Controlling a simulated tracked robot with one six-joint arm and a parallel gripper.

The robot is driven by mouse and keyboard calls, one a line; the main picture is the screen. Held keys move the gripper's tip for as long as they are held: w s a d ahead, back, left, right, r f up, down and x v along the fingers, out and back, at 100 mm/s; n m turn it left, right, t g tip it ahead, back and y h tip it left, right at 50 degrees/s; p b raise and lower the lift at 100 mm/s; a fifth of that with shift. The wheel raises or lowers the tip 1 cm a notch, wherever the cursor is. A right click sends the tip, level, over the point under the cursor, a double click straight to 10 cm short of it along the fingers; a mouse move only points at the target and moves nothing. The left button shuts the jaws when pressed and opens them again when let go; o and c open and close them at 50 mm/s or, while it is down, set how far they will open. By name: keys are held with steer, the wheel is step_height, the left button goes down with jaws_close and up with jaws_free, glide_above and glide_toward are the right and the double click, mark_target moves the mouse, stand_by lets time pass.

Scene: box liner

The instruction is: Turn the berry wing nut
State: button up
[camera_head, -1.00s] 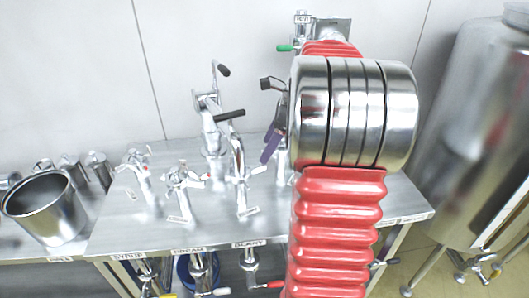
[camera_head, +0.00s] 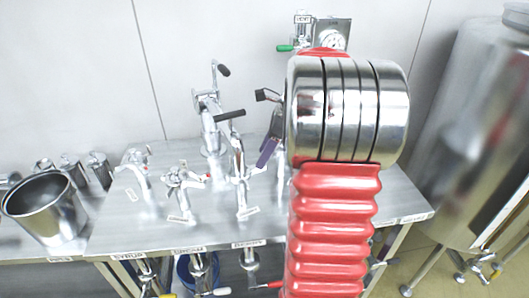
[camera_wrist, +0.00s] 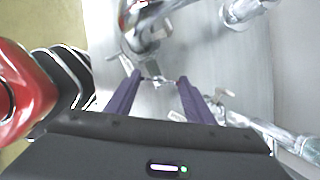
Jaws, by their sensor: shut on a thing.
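My gripper's purple fingers (camera_wrist: 160,80) stand apart in the wrist view, with a small shiny metal wing nut (camera_wrist: 156,80) between their tips. I take this to be the berry wing nut, shut between the fingers. In the head view my gripper (camera_head: 268,152) shows only partly, with a purple finger beside the upright chrome tap (camera_head: 239,165) behind the BERRY label (camera_head: 249,244). The contact itself is too small to make out there, and the arm hides part of the area.
Other chrome taps stand left on the steel table, one at the far left (camera_head: 137,165) and one with a wing-shaped top (camera_head: 180,182). A tall tap with black handles (camera_head: 212,115) rises behind. A steel pot (camera_head: 45,210) is at left, and a large tank (camera_head: 475,130) at right.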

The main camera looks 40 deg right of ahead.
steer(key=c, duration=0.4)
steer(key=shift+o, duration=0.2)
steer(key=shift+d+n, duration=0.1)
steer(key=shift+n, duration=0.4)
steer(key=n+g+y, duration=0.1)
steer(key=n, duration=0.1)
steer(key=shift+w+n, duration=0.15)
steer(key=shift+n, duration=0.25)
steer(key=shift+w+d+n+g+y, duration=0.15)
steer(key=shift+n+g, duration=0.25)
steer(key=shift+n, duration=0.6)
steer(key=shift+a+n+g+y, duration=0.15)
steer(key=shift+n+g, duration=0.25)
steer(key=shift+n, duration=0.6)
steer(key=shift+d, duration=0.1)
steer(key=o, duration=1.1)
steer(key=shift+c, duration=0.2)
steer(key=shift+r, duration=0.1)
